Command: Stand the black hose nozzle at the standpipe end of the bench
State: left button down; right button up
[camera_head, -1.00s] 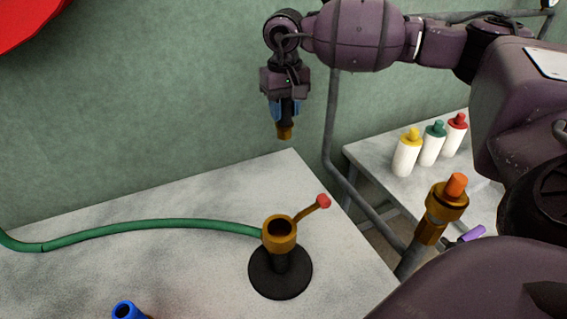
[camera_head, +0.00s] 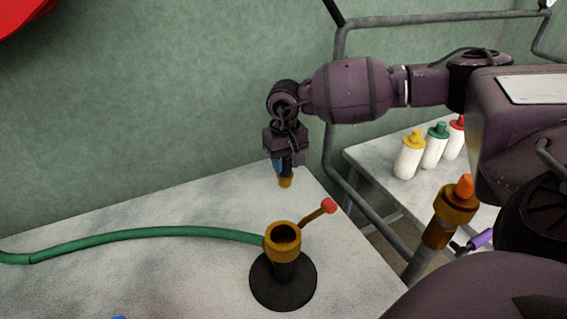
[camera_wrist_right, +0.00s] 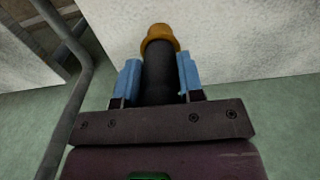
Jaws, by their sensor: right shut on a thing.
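My right gripper (camera_head: 286,164) is shut on the black hose nozzle (camera_wrist_right: 160,75), its blue finger pads on either side of the black body. The nozzle hangs upright with its brass end (camera_head: 285,182) down, at the far right corner of the pale bench (camera_head: 170,250). I cannot tell whether the brass end touches the bench top. A grey standpipe with a brass fitting (camera_head: 440,232) and orange cap rises just beyond the bench's right side. My left gripper is not in view.
A brass valve (camera_head: 283,240) with a red-tipped lever stands on a black base nearer me, joined to a green hose (camera_head: 140,235). A blue thing (camera_head: 118,317) barely shows at the bottom edge. White bottles (camera_head: 409,158) stand on another table. A grey pipe frame (camera_head: 333,130) runs behind my arm.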

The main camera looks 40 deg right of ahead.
jog(key=shift+f, duration=0.25)
jog(key=shift+r, duration=0.1)
jog(key=o, duration=1)
